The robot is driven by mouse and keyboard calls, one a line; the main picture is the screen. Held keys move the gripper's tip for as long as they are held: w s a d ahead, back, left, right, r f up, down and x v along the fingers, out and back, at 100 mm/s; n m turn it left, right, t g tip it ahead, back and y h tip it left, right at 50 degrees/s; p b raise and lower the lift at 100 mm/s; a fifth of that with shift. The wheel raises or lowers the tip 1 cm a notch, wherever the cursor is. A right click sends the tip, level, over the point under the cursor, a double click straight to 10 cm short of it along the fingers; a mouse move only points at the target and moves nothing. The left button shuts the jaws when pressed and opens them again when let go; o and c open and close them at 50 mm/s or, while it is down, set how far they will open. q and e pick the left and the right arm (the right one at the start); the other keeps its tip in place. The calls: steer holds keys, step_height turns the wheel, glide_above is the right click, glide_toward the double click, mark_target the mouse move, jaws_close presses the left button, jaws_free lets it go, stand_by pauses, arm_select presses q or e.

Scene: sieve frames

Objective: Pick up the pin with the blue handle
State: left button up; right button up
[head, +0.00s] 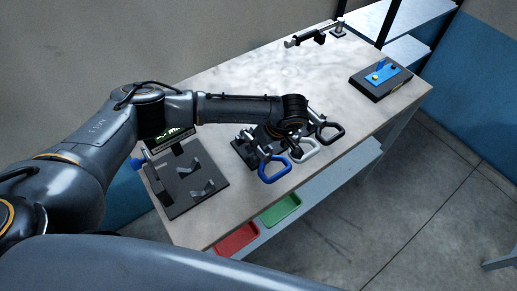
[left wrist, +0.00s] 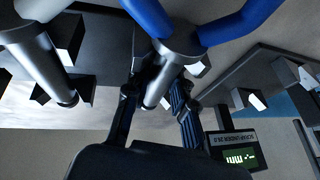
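The pin with the blue handle (head: 268,181) sits at the near-left end of a dark rack (head: 244,153). Its blue loop handle (left wrist: 238,24) and metal shaft (left wrist: 167,72) fill the top middle of the left wrist view. My left gripper (left wrist: 160,95) has one finger on each side of the shaft, just below the handle. The fingers stand apart and look open, with the shaft between them; firm contact cannot be made out. In the head view my left wrist hides the gripper and part of the rack. My right gripper is not in view.
Pins with a white handle (head: 314,153) and a black handle (head: 341,131) stand close beside it. A dark fixture plate (head: 190,205) with brackets lies to the left. A box with a blue top (head: 381,73) is at the far right. Red (head: 237,240) and green (head: 282,209) trays sit below.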

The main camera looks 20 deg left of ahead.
mark_target(262, 156)
arm_select(q)
jaws_close()
steer(key=shift+r, duration=0.1)
steer(key=shift+w+r+p, duration=0.1)
steer(key=shift+r+p, duration=0.15)
steer(key=shift+p, duration=0.15)
steer(key=shift+w+r, duration=0.1)
steer(key=shift+r, duration=0.05)
step_height(262, 156, up, 3)
steer(key=shift+f+b, duration=0.15)
steer(key=shift+b, duration=0.3)
steer(key=s+d+r, duration=0.1)
steer(key=s+r+b, duration=0.1)
steer(key=r, duration=0.1)
steer(key=s+d+r+b, duration=0.1)
steer(key=r, duration=0.1)
steer(key=shift+s+d, duration=0.3)
steer(key=shift+s, duration=0.1)
steer(key=s+d+r+b, duration=0.3)
steer(key=s+d+r, duration=0.2)
steer(key=s, duration=0.3)
